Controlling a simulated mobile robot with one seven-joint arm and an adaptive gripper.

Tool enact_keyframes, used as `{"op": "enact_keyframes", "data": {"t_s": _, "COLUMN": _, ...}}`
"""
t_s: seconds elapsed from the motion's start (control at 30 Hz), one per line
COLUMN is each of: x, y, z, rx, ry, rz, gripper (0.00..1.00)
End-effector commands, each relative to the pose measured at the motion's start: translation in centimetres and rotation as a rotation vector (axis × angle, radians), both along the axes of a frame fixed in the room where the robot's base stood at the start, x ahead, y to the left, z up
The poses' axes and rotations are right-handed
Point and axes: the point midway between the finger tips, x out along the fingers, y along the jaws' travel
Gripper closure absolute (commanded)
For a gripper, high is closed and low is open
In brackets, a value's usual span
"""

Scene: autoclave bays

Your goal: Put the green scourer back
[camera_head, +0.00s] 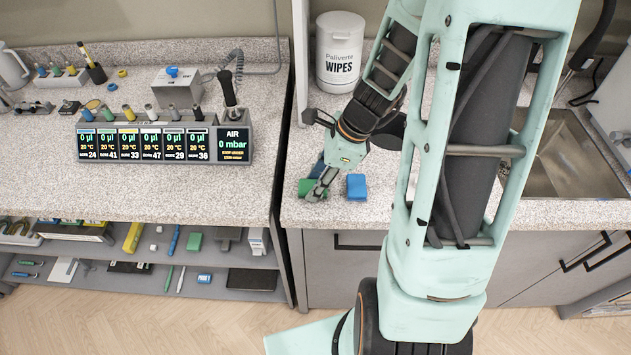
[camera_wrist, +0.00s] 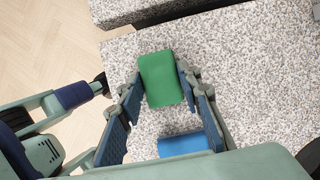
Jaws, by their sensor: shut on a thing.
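The green scourer (camera_head: 308,188) lies at the left front of the right-hand counter in the head view. In the wrist view the green scourer (camera_wrist: 162,79) sits between the two finger pads of my gripper (camera_wrist: 160,92), near the counter's edge. My gripper (camera_head: 318,186) is shut on it, low over the speckled counter top. In the head view the fingers hide part of the scourer. I cannot tell whether it touches the counter.
A blue sponge-like block (camera_head: 357,187) lies just right of my gripper; it also shows in the wrist view (camera_wrist: 184,145). A white wipes tub (camera_head: 339,52) stands behind. A sink (camera_head: 570,160) is at right. A display unit (camera_head: 165,137) stands on the left counter, with filled shelves below.

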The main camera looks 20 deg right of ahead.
Motion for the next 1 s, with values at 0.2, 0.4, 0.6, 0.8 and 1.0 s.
{"op": "enact_keyframes", "data": {"t_s": 0.2, "x": 0.0, "y": 0.0, "z": -0.1, "rx": 0.0, "ry": 0.0, "rz": 0.0, "gripper": 0.5}}
{"op": "enact_keyframes", "data": {"t_s": 0.4, "x": 0.0, "y": 0.0, "z": -0.1, "rx": 0.0, "ry": 0.0, "rz": 0.0, "gripper": 0.5}}
{"op": "enact_keyframes", "data": {"t_s": 0.6, "x": 0.0, "y": -0.2, "z": 0.9, "rx": -0.001, "ry": -0.003, "rz": -0.001, "gripper": 0.5}}
{"op": "enact_keyframes", "data": {"t_s": 0.8, "x": -0.4, "y": -1.7, "z": 4.7, "rx": -0.002, "ry": -0.006, "rz": -0.001, "gripper": 0.5}}
{"op": "enact_keyframes", "data": {"t_s": 1.0, "x": -1.0, "y": -3.3, "z": 8.5, "rx": -0.002, "ry": -0.004, "rz": -0.002, "gripper": 0.5}}
